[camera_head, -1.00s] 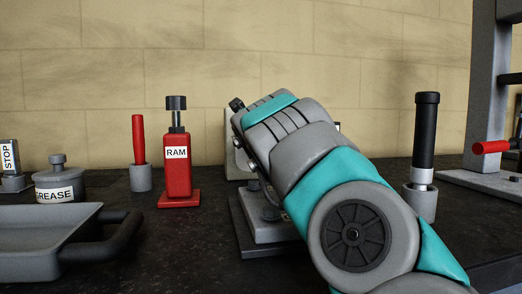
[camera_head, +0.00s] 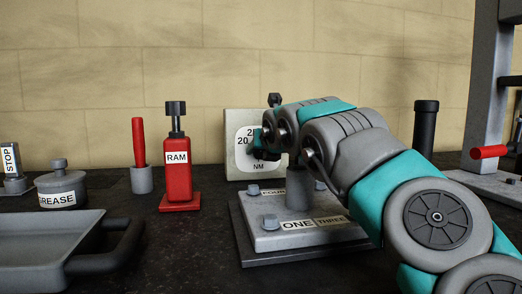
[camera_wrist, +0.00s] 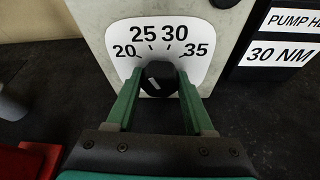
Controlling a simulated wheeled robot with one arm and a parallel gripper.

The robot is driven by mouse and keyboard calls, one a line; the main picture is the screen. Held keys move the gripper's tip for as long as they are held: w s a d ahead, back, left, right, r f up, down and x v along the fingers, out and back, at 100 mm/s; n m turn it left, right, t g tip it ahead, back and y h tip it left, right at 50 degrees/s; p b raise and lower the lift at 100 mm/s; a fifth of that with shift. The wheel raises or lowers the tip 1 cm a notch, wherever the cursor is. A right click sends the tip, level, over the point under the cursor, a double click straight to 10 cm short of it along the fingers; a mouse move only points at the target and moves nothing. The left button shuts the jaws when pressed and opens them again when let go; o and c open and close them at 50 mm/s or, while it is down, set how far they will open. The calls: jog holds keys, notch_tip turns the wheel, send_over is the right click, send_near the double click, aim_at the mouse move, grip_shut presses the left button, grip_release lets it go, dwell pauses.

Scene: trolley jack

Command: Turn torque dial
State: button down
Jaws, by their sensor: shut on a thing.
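The torque dial's pale panel (camera_head: 238,125) stands at the back middle, with a white face marked in NM. In the wrist view its face (camera_wrist: 120,38) shows 20, 25, 30 and 35 around a black knob (camera_wrist: 160,75). A short white mark shows on the knob; I cannot tell which number it points to. My gripper (camera_wrist: 160,84) is shut on the knob, with one green finger on each side. In the head view my gripper (camera_head: 262,146) is at the panel's right side and hides the knob and part of the face.
A grey plate with bolts and a ONE/THREE label (camera_head: 285,238) lies under my arm. The red RAM bottle (camera_head: 177,170) and a red-handled tool (camera_head: 139,145) stand left. A grey tray (camera_head: 40,245) is front left.

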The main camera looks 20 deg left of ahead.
jog(key=m+g+y, duration=0.1)
jog(key=m+y, duration=0.1)
jog(key=m, duration=0.1)
dwell(0.4)
jog(key=shift+f+m, duration=0.1)
jog(key=shift+m, duration=0.2)
jog(key=shift+c, duration=1.4)
grip_release()
jog(key=shift+d, duration=0.1)
jog(key=b+v, duration=0.1)
jog(key=v, duration=0.6)
jog(key=shift+s+d+b, duration=0.2)
jog(key=shift+d+b, duration=0.05)
jog(key=shift+b, duration=0.05)
